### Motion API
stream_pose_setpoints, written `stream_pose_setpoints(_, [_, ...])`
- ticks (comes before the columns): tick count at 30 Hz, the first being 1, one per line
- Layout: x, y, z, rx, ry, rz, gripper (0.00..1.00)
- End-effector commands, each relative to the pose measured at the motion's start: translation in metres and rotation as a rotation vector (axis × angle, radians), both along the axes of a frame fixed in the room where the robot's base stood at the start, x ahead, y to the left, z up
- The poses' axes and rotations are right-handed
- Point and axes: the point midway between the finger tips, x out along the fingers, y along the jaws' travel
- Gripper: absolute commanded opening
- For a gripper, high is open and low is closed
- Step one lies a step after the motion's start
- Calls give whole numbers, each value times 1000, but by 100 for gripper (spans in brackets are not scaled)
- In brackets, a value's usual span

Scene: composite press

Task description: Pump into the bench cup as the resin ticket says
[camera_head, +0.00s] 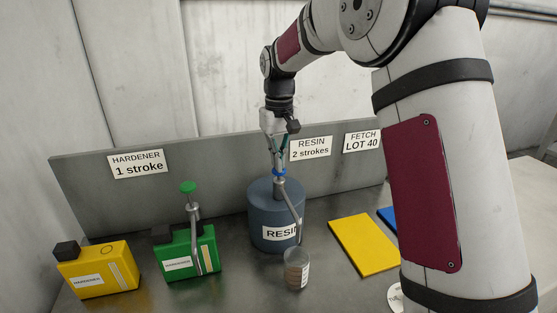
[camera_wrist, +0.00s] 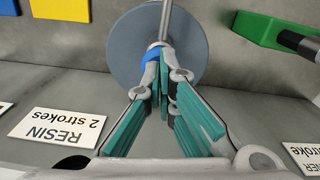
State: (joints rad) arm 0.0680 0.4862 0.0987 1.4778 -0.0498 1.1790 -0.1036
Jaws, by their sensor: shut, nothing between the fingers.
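The blue-grey resin drum (camera_head: 262,210) stands on the bench, with a pump spout running down its front right. A blue collar (camera_head: 279,172) shows at the pump's top. My gripper (camera_head: 279,160) points down directly over the pump head, its fingers shut. In the wrist view my gripper (camera_wrist: 163,85) has its tips together at the blue collar (camera_wrist: 151,58), above the drum (camera_wrist: 190,45); whether they touch the pump cannot be told. The clear bench cup (camera_head: 297,268) stands under the spout, with brownish contents or a label showing. The resin ticket (camera_head: 311,148) reads "RESIN 2 strokes".
A green hardener can (camera_head: 188,256) with a green-topped pump and a yellow hardener can (camera_head: 97,270) stand left. Tickets read "HARDENER 1 stroke" (camera_head: 137,162) and "FETCH LOT 40" (camera_head: 362,141) on the back panel. A yellow sheet (camera_head: 363,244) and a blue one (camera_head: 388,216) lie right.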

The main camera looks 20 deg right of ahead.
Motion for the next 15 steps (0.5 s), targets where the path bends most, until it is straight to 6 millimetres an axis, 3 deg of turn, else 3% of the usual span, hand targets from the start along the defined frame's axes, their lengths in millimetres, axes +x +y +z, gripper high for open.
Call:
stream_pose_setpoints(10, [-1,0,-15,0,5,0,0])
stream_pose_setpoints(15, [-1,0,-11,0,3,0,0])
